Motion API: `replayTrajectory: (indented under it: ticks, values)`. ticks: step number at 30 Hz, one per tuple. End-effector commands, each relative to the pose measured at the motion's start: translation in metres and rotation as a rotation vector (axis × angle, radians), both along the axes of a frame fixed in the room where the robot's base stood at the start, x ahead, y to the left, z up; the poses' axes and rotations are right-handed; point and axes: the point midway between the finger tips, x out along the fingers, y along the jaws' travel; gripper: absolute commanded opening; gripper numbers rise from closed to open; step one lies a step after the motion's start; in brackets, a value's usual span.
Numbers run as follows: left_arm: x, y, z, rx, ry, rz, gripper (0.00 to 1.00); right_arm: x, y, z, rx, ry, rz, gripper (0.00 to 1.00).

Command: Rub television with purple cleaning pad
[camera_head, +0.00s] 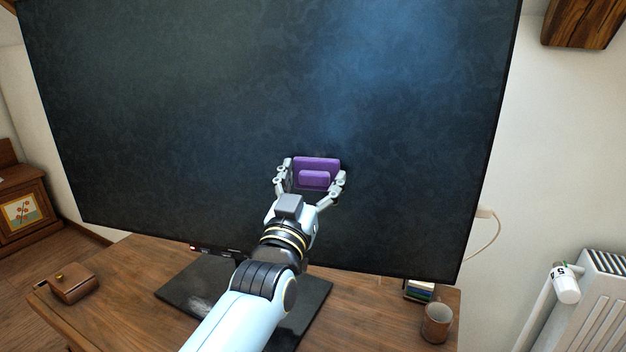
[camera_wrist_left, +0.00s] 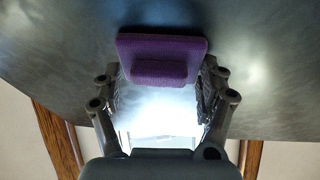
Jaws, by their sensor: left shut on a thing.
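The television (camera_head: 200,100) is a large dark screen with a smudgy, mottled surface; it fills most of the head view and the upper part of the left wrist view (camera_wrist_left: 50,60). The purple cleaning pad (camera_head: 317,164) is a flat rectangle with a raised grip block. It is at the lower middle of the screen, and it appears against the surface. My left gripper (camera_head: 312,180) is shut on the pad, with a finger on each side. The left wrist view shows the pad (camera_wrist_left: 160,46) between the fingertips (camera_wrist_left: 160,90). My right gripper is not in view.
The television stands on a black base (camera_head: 190,287) on a wooden table (camera_head: 130,265). A small brown box (camera_head: 73,283) is at the table's left, a mug (camera_head: 436,322) and small books (camera_head: 419,289) at its right. A white radiator (camera_head: 590,310) stands right.

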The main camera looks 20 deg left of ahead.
Motion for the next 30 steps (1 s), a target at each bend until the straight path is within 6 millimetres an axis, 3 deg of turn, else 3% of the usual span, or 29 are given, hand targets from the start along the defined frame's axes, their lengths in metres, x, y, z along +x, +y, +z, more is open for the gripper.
replayTrajectory:
  ticks: [1,11,21,30]
  values:
    - [0.003,-0.014,0.013,-0.054,-0.014,-0.004,0.35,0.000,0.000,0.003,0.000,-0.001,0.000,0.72]
    - [0.001,0.003,0.012,-0.056,-0.013,-0.005,0.35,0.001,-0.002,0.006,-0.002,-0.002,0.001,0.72]
    - [-0.002,0.034,0.010,-0.051,-0.010,-0.004,0.35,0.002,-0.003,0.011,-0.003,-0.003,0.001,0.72]
    - [-0.001,0.035,0.012,-0.052,-0.009,-0.004,0.35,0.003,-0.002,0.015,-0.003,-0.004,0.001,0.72]
